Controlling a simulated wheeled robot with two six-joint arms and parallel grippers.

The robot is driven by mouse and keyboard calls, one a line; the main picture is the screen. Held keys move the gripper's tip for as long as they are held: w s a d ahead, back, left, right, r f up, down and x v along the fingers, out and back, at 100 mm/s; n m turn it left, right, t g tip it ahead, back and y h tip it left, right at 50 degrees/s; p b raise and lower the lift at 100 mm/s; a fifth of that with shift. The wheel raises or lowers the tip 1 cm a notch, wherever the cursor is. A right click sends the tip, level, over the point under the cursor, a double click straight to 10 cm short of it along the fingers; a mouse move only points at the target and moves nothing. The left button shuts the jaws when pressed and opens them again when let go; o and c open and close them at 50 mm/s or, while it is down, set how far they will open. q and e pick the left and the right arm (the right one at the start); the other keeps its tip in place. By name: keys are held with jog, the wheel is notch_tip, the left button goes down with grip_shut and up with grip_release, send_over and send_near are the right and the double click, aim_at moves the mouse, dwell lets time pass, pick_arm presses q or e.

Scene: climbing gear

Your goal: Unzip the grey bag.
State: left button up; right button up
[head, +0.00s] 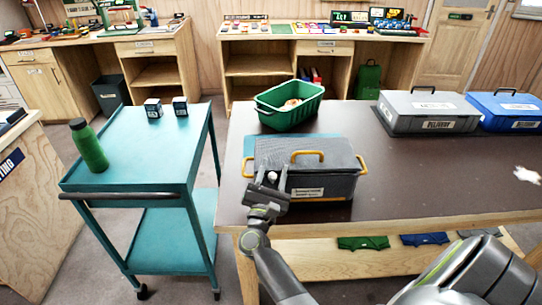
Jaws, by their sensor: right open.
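The grey bag (335,176) sits near the front left part of the dark table, partly over a teal mat (248,145). It has a yellow handle on top, a yellow loop at its right end and a white label on its front. Its top looks closed; I cannot make out the zip slider. My right gripper (271,178) is open in front of the bag's left front corner and hides part of it. I cannot tell whether its fingers touch the bag. My left gripper is not in view.
A green bin (289,117) stands behind the bag. A grey case (428,123) and a blue case (507,122) stand at the back right. A teal cart (130,150) with a green bottle (88,146) is to the left. The table right of the bag is mostly clear.

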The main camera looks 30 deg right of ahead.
aim_at(347, 168)
jog(key=shift+w+d+r, duration=0.1)
jog(key=shift+w+d, duration=0.05)
jog(key=shift+d, duration=0.05)
jog(key=shift+c, duration=0.2)
grip_shut()
jog(key=s+d, duration=0.3)
jog(key=d, duration=0.2)
jog(key=s+d, duration=0.4)
jog(key=d, duration=0.2)
jog(key=s+d, duration=0.3)
jog(key=d, duration=0.2)
jog(key=shift+s+d+r, duration=0.1)
jog(key=shift+s+d, duration=0.05)
jog(key=shift+d, duration=0.15)
